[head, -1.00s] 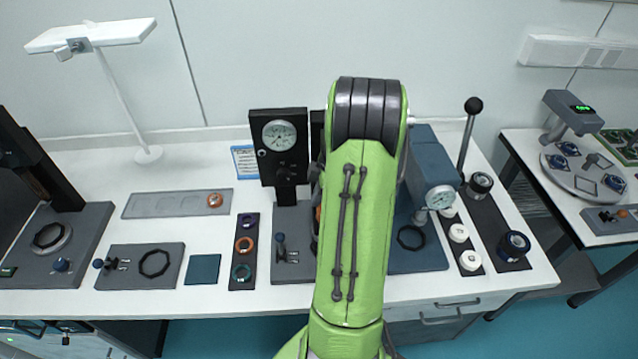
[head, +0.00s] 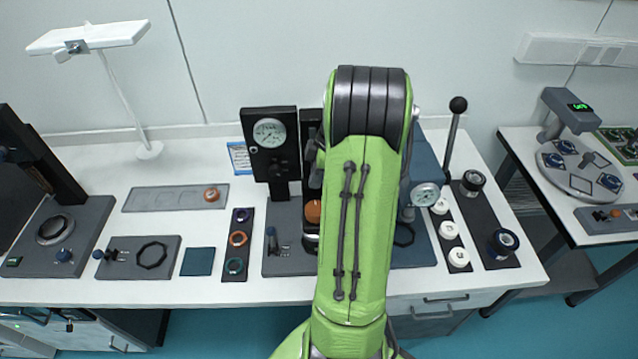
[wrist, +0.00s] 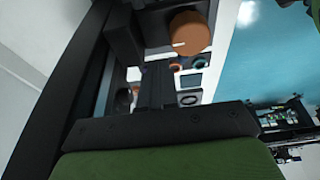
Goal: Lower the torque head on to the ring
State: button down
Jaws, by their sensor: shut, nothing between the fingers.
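The torque station's black column (head: 311,125) stands mid-bench, partly hidden behind my green arm. An orange round part (head: 313,211) sits low in front of the column, on a dark mount. The orange part also shows in the wrist view (wrist: 190,33), beside a dark block (wrist: 122,38) that may be the torque head; I cannot be sure. The ring itself is not clear in either view. My gripper (wrist: 157,85) is shut and empty in the wrist view, close to the dark block. Contact cannot be told. My arm hides the gripper in the head view.
A dial gauge panel (head: 269,132) stands left of the column. A press with a lever (head: 455,135) and a second gauge (head: 425,194) is to the right. Several coloured rings lie in a dark tray (head: 237,215). The bench's front strip (head: 210,290) is clear.

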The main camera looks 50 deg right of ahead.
notch_tip(320, 180, up, 7)
jog(key=shift+d+f+p, duration=0.15)
jog(key=shift+d+p, duration=0.2)
jog(key=shift+p, duration=0.1)
jog(key=shift+s, duration=0.1)
